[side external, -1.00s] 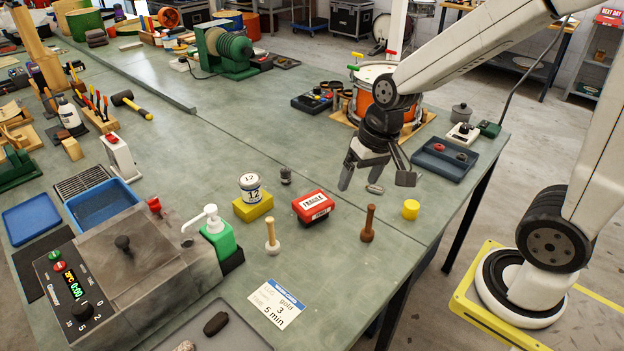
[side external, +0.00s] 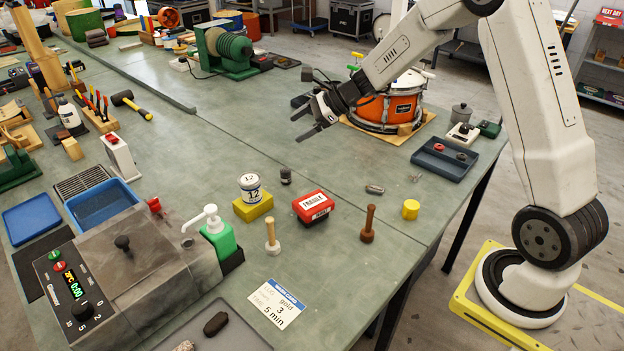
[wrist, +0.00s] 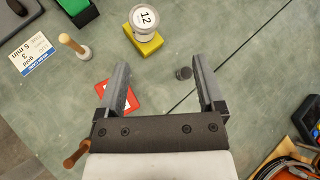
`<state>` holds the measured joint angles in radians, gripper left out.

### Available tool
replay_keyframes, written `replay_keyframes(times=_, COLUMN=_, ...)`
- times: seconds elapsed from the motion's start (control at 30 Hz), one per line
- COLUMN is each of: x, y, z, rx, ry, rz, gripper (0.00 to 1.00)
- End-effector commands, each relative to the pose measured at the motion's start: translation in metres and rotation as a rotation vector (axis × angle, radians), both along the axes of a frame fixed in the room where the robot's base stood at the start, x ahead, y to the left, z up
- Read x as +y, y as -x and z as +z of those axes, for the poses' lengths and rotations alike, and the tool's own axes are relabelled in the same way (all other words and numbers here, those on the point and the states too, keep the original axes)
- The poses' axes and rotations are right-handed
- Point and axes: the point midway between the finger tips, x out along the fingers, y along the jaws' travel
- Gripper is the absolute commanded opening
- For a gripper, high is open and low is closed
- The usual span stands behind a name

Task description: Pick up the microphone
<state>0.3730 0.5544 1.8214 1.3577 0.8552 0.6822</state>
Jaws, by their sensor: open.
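No thing in view is plainly a microphone. Two small candidates are a short dark grey cylinder (side external: 286,175), standing behind the red box, and a small silver capsule-shaped piece (side external: 374,190), lying right of that box. I cannot tell which, if either, is the microphone. My gripper (side external: 303,125) is in the air above the bench in front of the drum, tilted with its fingers toward the left, open and empty. In the wrist view the grey cylinder (wrist: 183,73) shows between the open fingers (wrist: 160,67), close to the right one. The silver piece is not seen there.
A red box (side external: 313,206), a white jar (side external: 250,187) on a yellow block (side external: 253,206), and two wooden-handled tools (side external: 367,225) (side external: 272,236) stand nearby. An orange drum (side external: 390,107) is behind my gripper.

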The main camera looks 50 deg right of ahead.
Motion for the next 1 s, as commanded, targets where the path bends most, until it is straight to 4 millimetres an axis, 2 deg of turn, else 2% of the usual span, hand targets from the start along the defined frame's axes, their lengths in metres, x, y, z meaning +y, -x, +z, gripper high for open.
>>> replay_keyframes(times=0.1, x=-0.024, y=-0.022, z=-0.001, rx=0.001, ry=-0.137, rz=-0.139, gripper=0.87)
replay_keyframes(times=0.33, x=-0.067, y=-0.054, z=-0.002, rx=-0.013, ry=-0.367, rz=-0.352, gripper=0.87)
replay_keyframes(times=0.8, x=-0.062, y=-0.051, z=-0.133, rx=-0.008, ry=-0.356, rz=-0.34, gripper=0.87)
replay_keyframes(times=1.0, x=-0.062, y=-0.052, z=-0.169, rx=-0.012, ry=-0.353, rz=-0.338, gripper=0.87)
